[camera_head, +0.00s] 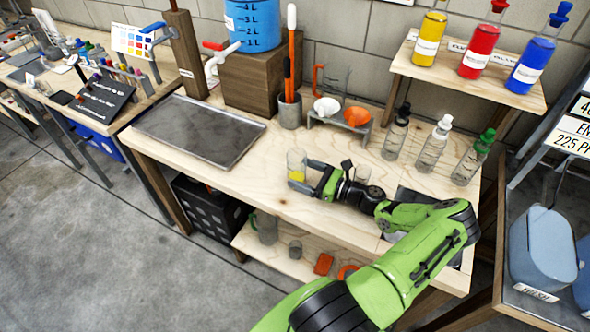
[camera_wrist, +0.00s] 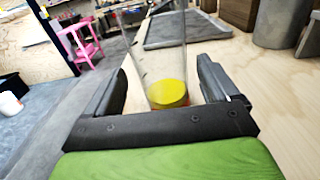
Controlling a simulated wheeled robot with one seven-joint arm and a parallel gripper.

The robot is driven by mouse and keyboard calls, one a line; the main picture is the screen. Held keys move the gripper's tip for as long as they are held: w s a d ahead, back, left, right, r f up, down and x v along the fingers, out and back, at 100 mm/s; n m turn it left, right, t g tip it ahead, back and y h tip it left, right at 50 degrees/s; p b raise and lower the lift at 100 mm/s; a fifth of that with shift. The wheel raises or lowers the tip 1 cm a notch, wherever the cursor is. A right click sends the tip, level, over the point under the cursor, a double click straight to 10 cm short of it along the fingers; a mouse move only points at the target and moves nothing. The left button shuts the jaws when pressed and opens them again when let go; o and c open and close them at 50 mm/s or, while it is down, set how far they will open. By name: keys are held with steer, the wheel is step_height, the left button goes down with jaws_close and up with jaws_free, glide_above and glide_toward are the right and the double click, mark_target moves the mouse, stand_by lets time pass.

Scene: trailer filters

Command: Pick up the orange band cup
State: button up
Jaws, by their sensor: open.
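A clear cup (camera_head: 297,166) with a yellow layer low inside stands upright near the front edge of the workbench. In the wrist view the clear cup (camera_wrist: 167,75) shows between my two fingers, with an orange tint in its yellow part. I cannot make out a distinct orange band on it. My gripper (camera_head: 309,177) is open and reaches in from the right, low over the bench, with its fingers on either side of the cup. In the wrist view my gripper (camera_wrist: 164,92) shows a gap beside the cup; contact is not clear.
A metal tray (camera_head: 200,131) lies left of the cup. Behind stand a grey holder (camera_head: 290,111) with tall sticks, an orange funnel (camera_head: 356,117) on a stand, and several capped bottles (camera_head: 432,147). Bare wood lies in front of the cup.

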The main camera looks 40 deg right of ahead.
mark_target(291, 169)
steer(key=x, duration=0.4)
steer(key=shift+w+f, duration=0.25)
steer(key=shift+w, duration=0.1)
steer(key=shift+c, duration=0.5)
steer(key=c, duration=1)
steer(key=shift+o, duration=0.2)
steer(key=shift+r, duration=0.2)
step_height(291, 169, up, 10)
steer(key=p, duration=0.2)
